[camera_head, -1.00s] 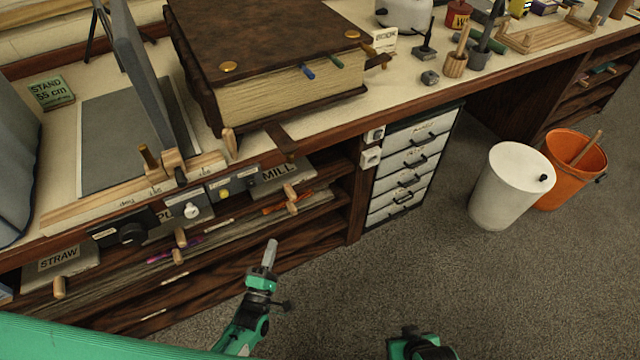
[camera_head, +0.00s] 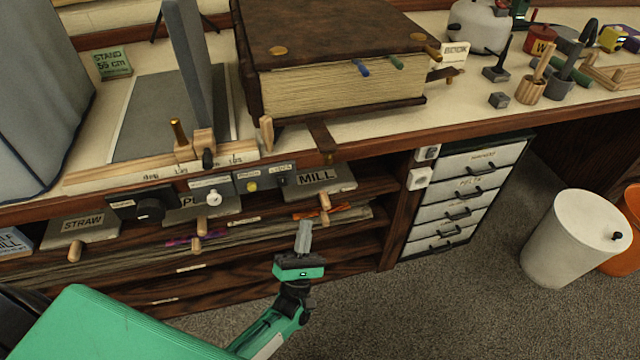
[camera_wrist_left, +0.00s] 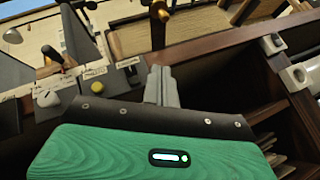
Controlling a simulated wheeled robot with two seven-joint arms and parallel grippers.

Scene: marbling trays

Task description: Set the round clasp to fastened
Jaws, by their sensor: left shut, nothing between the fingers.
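A large brown leather-bound book (camera_head: 340,85) lies on the bench. Round brass studs (camera_head: 278,51) sit on its cover. A dark strap (camera_head: 321,136) hangs from its front over the bench edge, with a small brass end piece (camera_head: 328,158). A second strap (camera_head: 445,74) sticks out at the book's right, lying low. I cannot tell for sure which is the round clasp; a round brass piece (camera_wrist_left: 160,11) shows at the top of the left wrist view. My left gripper (camera_head: 305,226) is shut and empty, below the bench edge and apart from the straps. My right gripper is out of view.
A panel with a black knob (camera_head: 150,209), a white knob (camera_head: 213,197) and a yellow button (camera_head: 252,187) lines the bench front. Shelves with wooden pegs are below. White drawers (camera_head: 465,185) and a white bin (camera_head: 570,240) stand right. Open floor lies between.

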